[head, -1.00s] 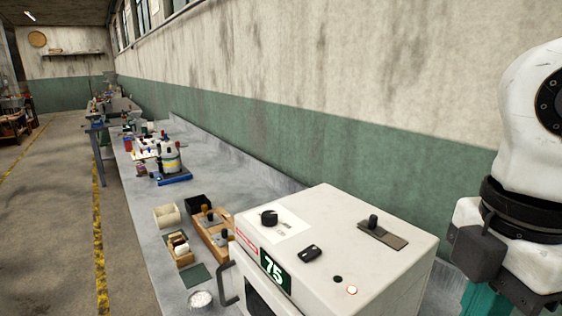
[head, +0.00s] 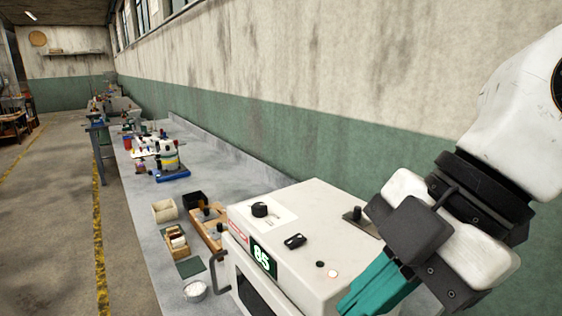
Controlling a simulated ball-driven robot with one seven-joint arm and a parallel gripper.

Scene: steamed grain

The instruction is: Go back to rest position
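My gripper (head: 372,288) is at the lower right in the head view, with teal fingers pointing down and left. It is over the right side of a white box-shaped machine (head: 285,208), in front of it from this view. The fingers overlap and their tips are near the lower frame edge, so I cannot tell if they are open or shut. No held thing shows. The machine has a green display (head: 263,258) reading 85, a black knob (head: 260,209), a black switch (head: 294,241) and a lit orange-white lamp (head: 332,274).
A bowl of white grains (head: 195,291) sits left of the machine on the grey bench (head: 215,160). Wooden trays (head: 176,240), small open boxes (head: 165,211) and a blue-based device (head: 169,160) stand farther back. The wall (head: 330,90) runs behind; open floor (head: 50,220) lies left.

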